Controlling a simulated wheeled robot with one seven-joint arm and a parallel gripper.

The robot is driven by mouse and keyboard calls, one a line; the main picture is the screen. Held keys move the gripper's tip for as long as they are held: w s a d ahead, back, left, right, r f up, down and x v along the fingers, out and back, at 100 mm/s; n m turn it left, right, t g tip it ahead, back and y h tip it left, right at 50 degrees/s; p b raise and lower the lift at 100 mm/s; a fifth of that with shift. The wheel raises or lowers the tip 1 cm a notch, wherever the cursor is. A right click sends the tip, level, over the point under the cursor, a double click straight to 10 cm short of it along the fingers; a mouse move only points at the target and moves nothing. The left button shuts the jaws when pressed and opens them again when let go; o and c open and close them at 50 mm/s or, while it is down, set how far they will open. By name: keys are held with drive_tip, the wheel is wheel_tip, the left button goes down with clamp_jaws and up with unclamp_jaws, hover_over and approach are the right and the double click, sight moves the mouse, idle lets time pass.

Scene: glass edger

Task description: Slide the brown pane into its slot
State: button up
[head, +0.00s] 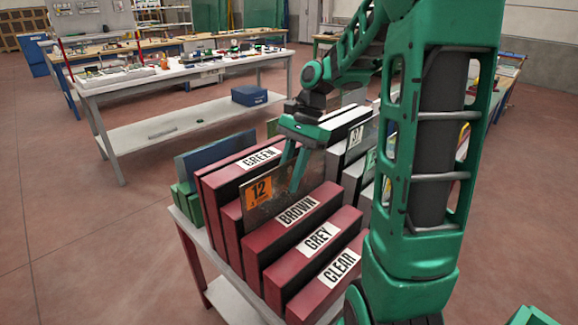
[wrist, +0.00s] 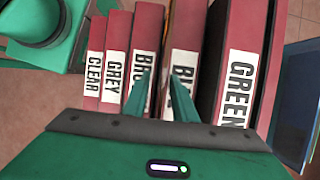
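The brown pane (head: 279,203) is a thin, dark, see-through sheet with an orange "12" label. It stands upright behind the red BROWN divider (head: 297,211), its upper part showing above it and its lower part hidden. My gripper (head: 290,180) is at the pane's top edge, pointing down, with one finger on each side. In the wrist view my gripper (wrist: 161,75) has its two green fingers apart, over the gap between the BROWN (wrist: 146,35) and BLUE (wrist: 186,25) dividers. The pane itself is hard to make out there.
The red rack also has GREEN (head: 259,158), GREY (head: 318,237) and CLEAR (head: 338,268) dividers. A bluish pane (head: 213,150) stands just left of GREEN. Grey dividers (head: 350,120) stand behind. A cluttered workbench (head: 150,78) is at the back left; the floor is open.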

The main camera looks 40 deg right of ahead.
drive_tip(key=v, duration=1)
drive_tip(key=shift+w+r, duration=0.1)
drive_tip(key=shift+r, duration=0.1)
